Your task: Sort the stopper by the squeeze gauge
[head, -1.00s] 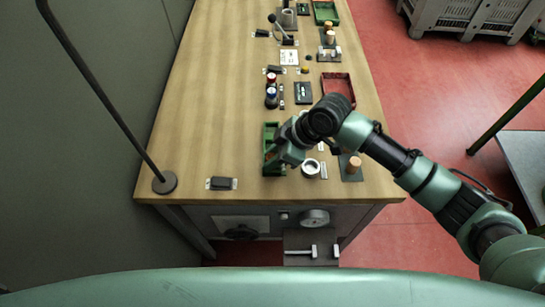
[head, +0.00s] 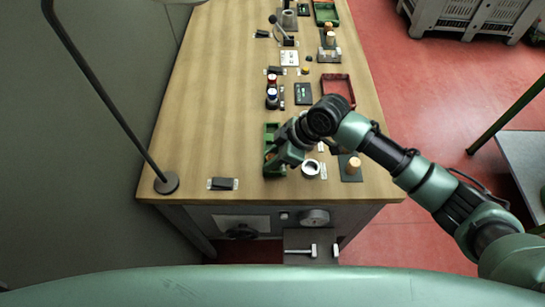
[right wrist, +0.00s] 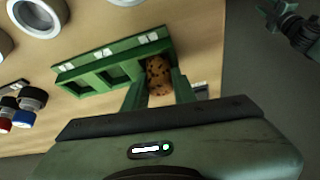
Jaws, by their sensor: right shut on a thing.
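My right gripper (right wrist: 158,92) is shut on a brown speckled cork stopper (right wrist: 158,74). It holds the stopper at one end of a green tray (right wrist: 99,58) that has compartments with white labels. Whether the stopper touches the tray floor I cannot tell. In the head view the right gripper (head: 275,165) is over the near part of the green tray (head: 268,133), and the stopper is hidden there. I cannot make out which thing is the squeeze gauge. My left gripper does not show in the head view.
A pale ring-shaped thing (head: 310,168) and a dark plate with a cork-coloured cylinder (head: 353,165) stand right of the green tray. A red tray (head: 338,88) lies farther back. A pole base (head: 166,183) stands at the near left corner. The left side of the bench is mostly clear.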

